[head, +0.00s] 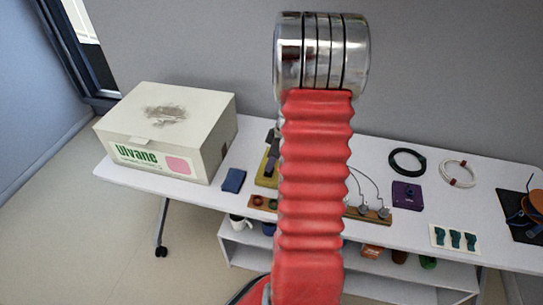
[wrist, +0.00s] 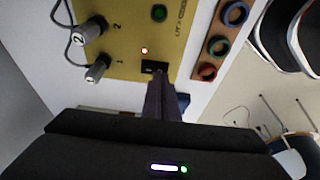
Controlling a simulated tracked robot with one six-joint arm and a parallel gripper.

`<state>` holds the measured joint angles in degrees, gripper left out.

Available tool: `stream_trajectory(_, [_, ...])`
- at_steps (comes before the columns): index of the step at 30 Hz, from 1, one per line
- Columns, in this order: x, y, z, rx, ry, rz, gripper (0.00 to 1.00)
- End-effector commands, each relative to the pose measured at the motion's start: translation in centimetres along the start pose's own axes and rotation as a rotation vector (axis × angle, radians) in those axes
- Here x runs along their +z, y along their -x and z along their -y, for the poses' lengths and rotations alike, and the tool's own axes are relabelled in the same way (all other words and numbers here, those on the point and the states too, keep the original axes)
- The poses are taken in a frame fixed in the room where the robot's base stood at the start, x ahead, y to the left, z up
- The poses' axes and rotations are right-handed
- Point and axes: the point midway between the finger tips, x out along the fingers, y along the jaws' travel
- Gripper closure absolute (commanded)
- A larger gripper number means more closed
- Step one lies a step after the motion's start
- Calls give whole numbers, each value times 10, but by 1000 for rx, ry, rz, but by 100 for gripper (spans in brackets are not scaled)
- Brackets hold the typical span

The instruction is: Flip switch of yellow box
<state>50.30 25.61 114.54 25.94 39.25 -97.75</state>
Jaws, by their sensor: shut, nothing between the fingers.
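The yellow box (wrist: 118,40) fills the upper left of the wrist view, with a lit red light (wrist: 145,50), a dark green round part (wrist: 159,13) and a small black switch (wrist: 152,66). Two grey plugs, marked 2 (wrist: 88,31) and 1 (wrist: 98,68), sit at its left side. My gripper (wrist: 160,78) is shut and empty, its fingertips right at the switch; I cannot tell whether they touch it. In the head view the yellow box (head: 265,181) shows only in part, as my red arm hides the rest.
On the white table (head: 330,157) stand a large carton (head: 205,130) and a dark blue item (head: 233,180) left of the yellow box. A wooden strip with coloured rings (wrist: 218,44) lies beside the box. A purple box (head: 407,196) and cable coils (head: 407,161) lie to the right.

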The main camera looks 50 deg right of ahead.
Motion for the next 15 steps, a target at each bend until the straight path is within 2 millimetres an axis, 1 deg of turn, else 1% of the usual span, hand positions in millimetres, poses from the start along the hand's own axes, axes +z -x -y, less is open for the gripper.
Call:
stream_trajectory(1, [1, -5, 0, -1, -1, 0, 100])
stream_trajectory(5, [3, -11, 0, -1, 0, 1, 100])
stream_trajectory(15, [3, -13, 1, 0, 1, 1, 100])
